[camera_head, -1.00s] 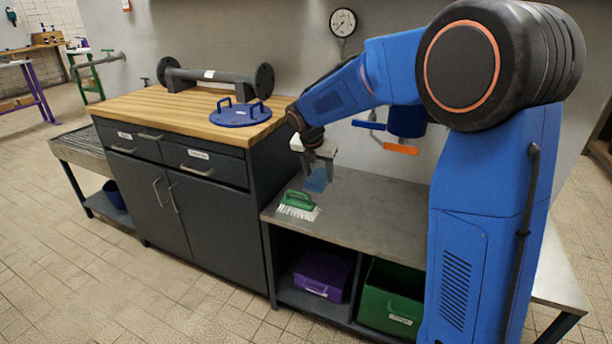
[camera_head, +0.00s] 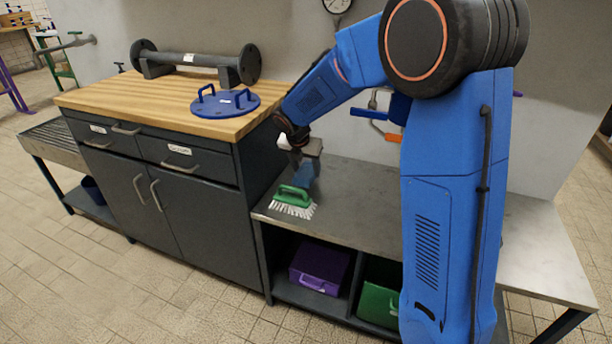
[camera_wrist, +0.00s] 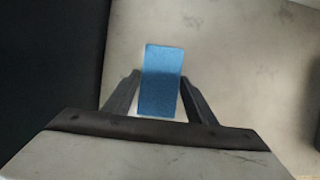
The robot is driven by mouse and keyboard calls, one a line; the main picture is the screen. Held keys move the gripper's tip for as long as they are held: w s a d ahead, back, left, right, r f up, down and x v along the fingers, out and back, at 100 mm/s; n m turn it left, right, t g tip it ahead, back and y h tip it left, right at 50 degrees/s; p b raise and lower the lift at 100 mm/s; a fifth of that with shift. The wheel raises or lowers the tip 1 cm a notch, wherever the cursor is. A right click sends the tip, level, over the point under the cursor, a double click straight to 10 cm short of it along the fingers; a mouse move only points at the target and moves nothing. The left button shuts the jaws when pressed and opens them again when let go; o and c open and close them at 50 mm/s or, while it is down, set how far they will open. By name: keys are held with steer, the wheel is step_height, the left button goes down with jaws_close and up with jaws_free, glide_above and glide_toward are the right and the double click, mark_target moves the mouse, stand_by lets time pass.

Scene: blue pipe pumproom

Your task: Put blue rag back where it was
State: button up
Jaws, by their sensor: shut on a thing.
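The blue rag (camera_head: 304,176) hangs from my gripper (camera_head: 302,161) over the left part of the grey metal bench (camera_head: 365,205). In the wrist view, the rag (camera_wrist: 162,75) shows as a flat blue rectangle between the two dark fingers of my gripper (camera_wrist: 161,84), which is shut on it. The rag is just behind the green-handled brush (camera_head: 294,197) in the head view. I cannot tell how far its lower edge is above the bench.
The dark cabinet (camera_head: 195,200) stands close on the left, its wooden top higher than the bench. A blue lidded disc (camera_head: 225,104) and a flanged pipe (camera_head: 197,62) lie on it. Purple (camera_head: 320,267) and green (camera_head: 378,304) boxes sit below the bench. The bench's middle is clear.

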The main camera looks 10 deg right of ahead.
mark_target(305, 172)
steer(key=shift+f, duration=1.5)
steer(key=shift+f, duration=0.15)
steer(key=o, duration=1.2)
steer(key=shift+c, duration=0.2)
